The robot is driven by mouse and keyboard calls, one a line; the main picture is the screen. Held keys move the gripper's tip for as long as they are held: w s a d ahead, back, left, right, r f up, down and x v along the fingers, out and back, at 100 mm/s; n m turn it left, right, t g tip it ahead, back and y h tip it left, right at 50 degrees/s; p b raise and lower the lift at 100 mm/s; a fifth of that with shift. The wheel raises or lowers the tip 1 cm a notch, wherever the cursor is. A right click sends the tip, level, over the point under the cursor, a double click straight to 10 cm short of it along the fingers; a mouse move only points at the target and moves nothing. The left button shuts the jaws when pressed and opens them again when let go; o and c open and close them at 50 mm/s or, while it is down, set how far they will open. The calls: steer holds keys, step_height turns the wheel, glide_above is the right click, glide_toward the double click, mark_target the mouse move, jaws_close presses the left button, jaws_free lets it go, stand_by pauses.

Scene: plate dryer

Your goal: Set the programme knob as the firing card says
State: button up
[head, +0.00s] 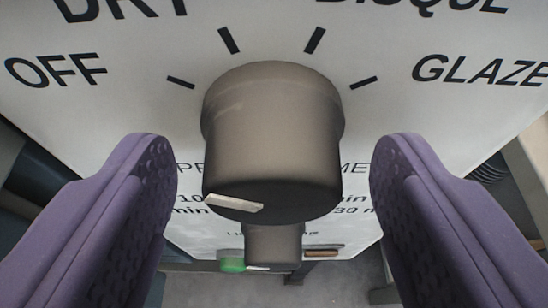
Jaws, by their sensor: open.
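The programme knob (272,130) is a grey-brown round knob standing out from a pale panel, in the middle of the head view. A white pointer line on its end face runs toward the left edge, on the OFF side; I cannot tell exactly which mark it meets. Short black marks and the words OFF, DRY, BISQUE and GLAZE lie around it, with DRY and BISQUE cut off at the top. My gripper (273,165) is open, with one purple finger on each side of the knob and gaps between. The firing card is not seen.
A second, smaller knob (272,244) sits below, partly hidden by the programme knob, with minute labels around it. A green button (232,265) and a brown piece (322,252) lie near the panel's lower edge. Grey floor shows beneath.

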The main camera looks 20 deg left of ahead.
steer(key=c, duration=1)
